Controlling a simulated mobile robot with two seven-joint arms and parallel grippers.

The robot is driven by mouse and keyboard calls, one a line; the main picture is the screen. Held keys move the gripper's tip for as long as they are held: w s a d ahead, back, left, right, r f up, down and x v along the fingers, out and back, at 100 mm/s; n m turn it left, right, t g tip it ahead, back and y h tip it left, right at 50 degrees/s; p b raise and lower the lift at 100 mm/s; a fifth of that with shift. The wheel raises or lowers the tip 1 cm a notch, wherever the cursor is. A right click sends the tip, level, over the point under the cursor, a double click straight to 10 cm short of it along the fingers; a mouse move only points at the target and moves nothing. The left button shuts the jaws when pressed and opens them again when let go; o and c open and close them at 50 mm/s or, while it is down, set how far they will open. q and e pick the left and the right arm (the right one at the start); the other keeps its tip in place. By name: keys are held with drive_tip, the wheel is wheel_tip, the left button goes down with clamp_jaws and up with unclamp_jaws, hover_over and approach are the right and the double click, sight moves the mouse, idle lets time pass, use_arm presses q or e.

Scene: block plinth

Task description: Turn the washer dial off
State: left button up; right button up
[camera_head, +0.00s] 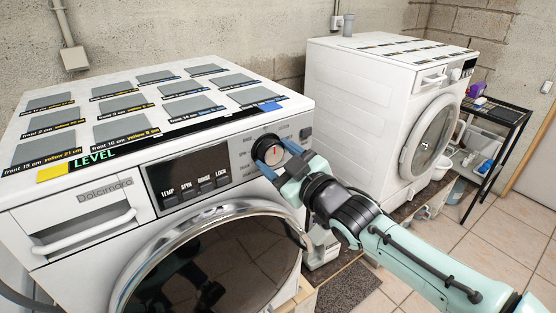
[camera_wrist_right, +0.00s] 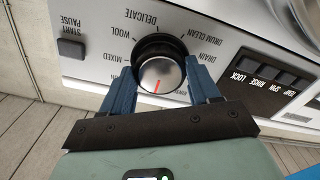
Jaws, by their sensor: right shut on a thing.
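The near washer (camera_head: 90,235) has a silver dial (camera_head: 273,153) with a red pointer line on its front panel, right of the dark display. In the right wrist view the dial (camera_wrist_right: 161,75) sits between my blue fingers, and its red line points down in that picture, away from the printed words DELICATE and DRUM CLEAN. My right gripper (camera_head: 276,155) is shut on the dial, one finger on each side. It also shows in the right wrist view (camera_wrist_right: 160,88). My left gripper is in neither view.
A second white washer (camera_head: 360,120) stands behind to the right. A dark shelf rack (camera_head: 495,125) with small items is at the far right. The near washer's round door (camera_head: 215,265) is below the dial. Tiled floor (camera_head: 490,235) is open at the right.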

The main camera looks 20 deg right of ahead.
drive_tip(key=shift+f, duration=0.1)
drive_tip(key=o, duration=1.1)
drive_tip(key=shift+c, duration=0.2)
drive_tip(key=p+v, duration=0.1)
drive_tip(key=v, duration=1.2)
drive_tip(key=shift+s, duration=0.2)
